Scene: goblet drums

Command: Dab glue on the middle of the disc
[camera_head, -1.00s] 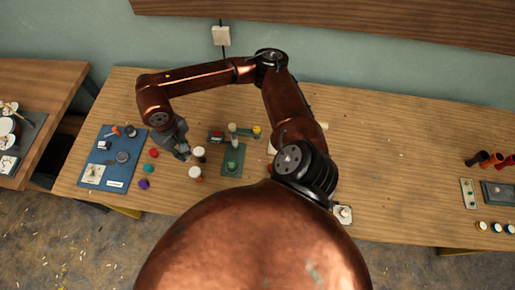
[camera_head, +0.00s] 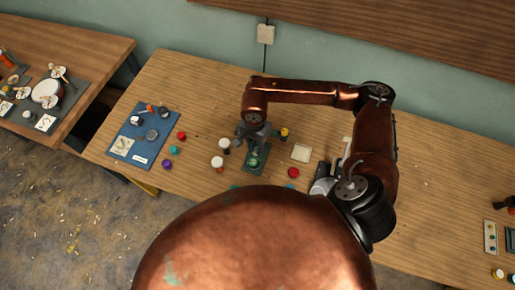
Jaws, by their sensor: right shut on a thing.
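My right gripper (camera_head: 256,142) points down over the small green board (camera_head: 262,163) near the middle of the table. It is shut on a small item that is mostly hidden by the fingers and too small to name. A pale spot shows on the board under the fingers. I cannot tell whether the held item touches it, or whether a disc lies there. A dark grey round piece (camera_head: 152,134) lies on the blue mat (camera_head: 125,131) at the left. I cannot make out a glue container for sure. My left gripper is not in view.
White-topped jars (camera_head: 217,162) (camera_head: 224,143) stand left of the gripper. A yellow-topped piece (camera_head: 284,132) and a cream square tray (camera_head: 301,153) are to its right. Coloured pieces, red (camera_head: 181,135), green (camera_head: 174,149) and purple (camera_head: 167,163), line the blue mat. The table is clear behind.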

